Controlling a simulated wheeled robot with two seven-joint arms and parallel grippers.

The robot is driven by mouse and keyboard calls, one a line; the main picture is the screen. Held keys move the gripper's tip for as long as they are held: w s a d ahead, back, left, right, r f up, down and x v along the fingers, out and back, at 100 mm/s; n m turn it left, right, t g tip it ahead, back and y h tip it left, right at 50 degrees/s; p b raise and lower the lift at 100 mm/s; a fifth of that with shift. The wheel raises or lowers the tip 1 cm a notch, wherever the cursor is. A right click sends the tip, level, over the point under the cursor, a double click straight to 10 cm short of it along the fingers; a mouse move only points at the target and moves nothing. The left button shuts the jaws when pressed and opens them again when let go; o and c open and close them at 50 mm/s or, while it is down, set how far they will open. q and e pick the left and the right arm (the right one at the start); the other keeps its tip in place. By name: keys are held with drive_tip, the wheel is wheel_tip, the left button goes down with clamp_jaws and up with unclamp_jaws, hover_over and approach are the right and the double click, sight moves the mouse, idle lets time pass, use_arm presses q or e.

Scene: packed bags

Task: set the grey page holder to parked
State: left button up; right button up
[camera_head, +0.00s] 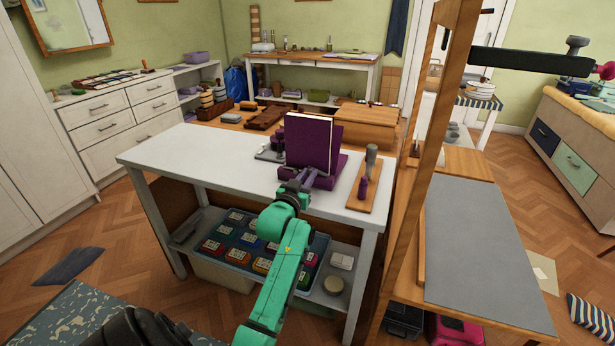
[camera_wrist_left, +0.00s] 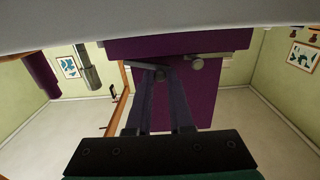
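A purple stand (camera_head: 328,172) stands on the white table and holds a purple board (camera_head: 312,142) upright with a pale edge. In the left wrist view the purple board (camera_wrist_left: 205,98) fills the middle. A grey page holder (camera_wrist_left: 140,66) lies across the stand's lower ledge, its knobbed end between my left fingertips. A second grey bar with a round knob (camera_wrist_left: 197,64) sits to its right. My left gripper (camera_wrist_left: 161,76) has its fingertips close together around that end; it also shows in front of the stand in the head view (camera_head: 305,180). My right gripper is out of view.
The table's left half (camera_head: 200,152) is clear. A tall wooden post (camera_head: 425,150) rises at right.

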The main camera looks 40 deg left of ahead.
use_arm(q)
drive_tip(key=shift+a+f+n+p, duration=0.1)
drive_tip(key=shift+n+p, duration=0.9)
drive_tip(key=shift+p, duration=0.3)
clamp_jaws()
drive_tip(key=shift+f+n, duration=0.3)
drive_tip(key=shift+n, duration=0.2)
drive_tip(key=shift+f, duration=0.3)
drive_tip(key=o, duration=0.7)
unclamp_jaws()
drive_tip(key=shift+o, duration=0.2)
drive_tip(key=shift+s, duration=0.1)
drive_tip(key=v, duration=1.4)
drive_tip(key=shift+s, duration=0.25)
